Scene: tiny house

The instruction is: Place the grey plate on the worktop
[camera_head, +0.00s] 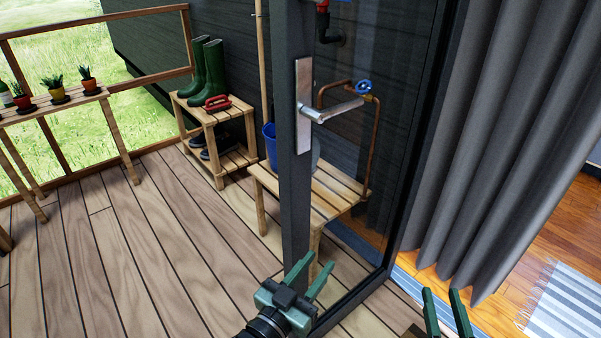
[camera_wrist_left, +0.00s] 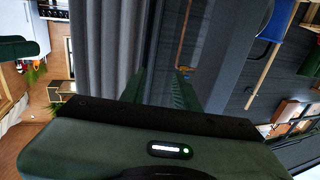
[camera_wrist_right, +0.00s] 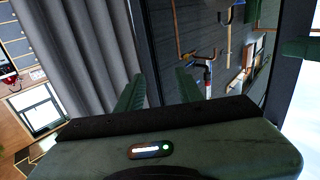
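I cannot make out the grey plate for certain in any view. A small pale grey shape (camera_head: 316,152) shows behind the door frame above the slatted bench, too hidden to name. The worktop is not clearly visible; the left wrist view shows part of a kitchen, with an oven (camera_wrist_left: 14,20), at the upper left. My left gripper (camera_head: 310,272) is open and empty, low in front of the glass door's edge. My right gripper (camera_head: 446,306) is open and empty at the bottom, near the door sill. Both wrist views show the fingers apart with nothing between them.
The dark-framed glass door (camera_head: 295,200) with its metal handle (camera_head: 330,110) stands close ahead. A grey curtain (camera_head: 500,120) hangs to the right, beside the indoor wooden floor and striped rug (camera_head: 570,305). The deck (camera_head: 120,250) is clear at left; a boot rack (camera_head: 215,125) and bench (camera_head: 325,190) stand beyond.

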